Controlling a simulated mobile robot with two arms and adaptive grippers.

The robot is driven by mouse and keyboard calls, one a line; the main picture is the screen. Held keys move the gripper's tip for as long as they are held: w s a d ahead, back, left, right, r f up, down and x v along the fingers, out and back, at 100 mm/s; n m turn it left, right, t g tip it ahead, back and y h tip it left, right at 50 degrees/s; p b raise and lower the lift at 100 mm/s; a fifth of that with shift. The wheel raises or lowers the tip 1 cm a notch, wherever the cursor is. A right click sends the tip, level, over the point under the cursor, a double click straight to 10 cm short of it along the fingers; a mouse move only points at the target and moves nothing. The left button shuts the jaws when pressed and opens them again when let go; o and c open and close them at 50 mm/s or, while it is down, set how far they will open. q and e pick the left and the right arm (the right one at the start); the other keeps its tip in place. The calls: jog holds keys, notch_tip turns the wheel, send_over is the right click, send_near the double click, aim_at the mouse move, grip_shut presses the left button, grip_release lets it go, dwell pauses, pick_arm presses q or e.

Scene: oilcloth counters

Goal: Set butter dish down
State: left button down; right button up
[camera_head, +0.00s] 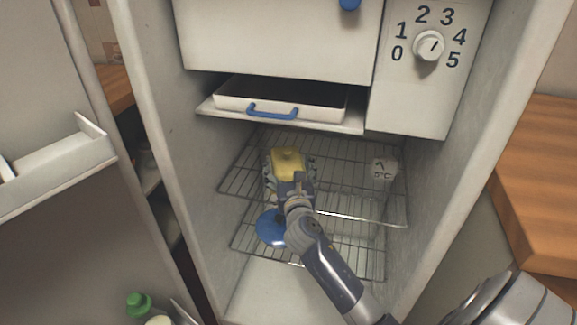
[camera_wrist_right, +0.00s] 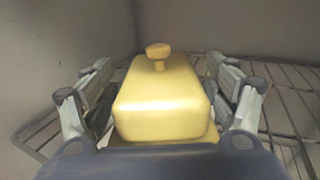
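The yellow butter dish (camera_head: 288,162), with a knobbed lid, is inside the fridge over the upper wire shelf (camera_head: 340,190), left of the middle. It looks upright and appears to rest on the shelf. My right gripper (camera_head: 289,170) reaches in from the front. In the right wrist view the butter dish (camera_wrist_right: 162,100) sits between the two fingers (camera_wrist_right: 160,72), which are spread on either side with gaps showing beside the lid. The underside of the dish is mostly hidden. My left gripper is not in view.
A small white thermometer block (camera_head: 383,168) stands on the shelf at right. A blue round item (camera_head: 272,227) is lower down. A shallow tray with a blue handle (camera_head: 273,111) sits above. Fridge walls close in both sides; the open door (camera_head: 50,165) is at left.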

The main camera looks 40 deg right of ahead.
jog(key=shift+r, duration=0.1)
dwell(0.3)
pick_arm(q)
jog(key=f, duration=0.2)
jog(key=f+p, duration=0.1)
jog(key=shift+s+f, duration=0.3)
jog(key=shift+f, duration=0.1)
pick_arm(e)
jog(key=v, duration=1.2)
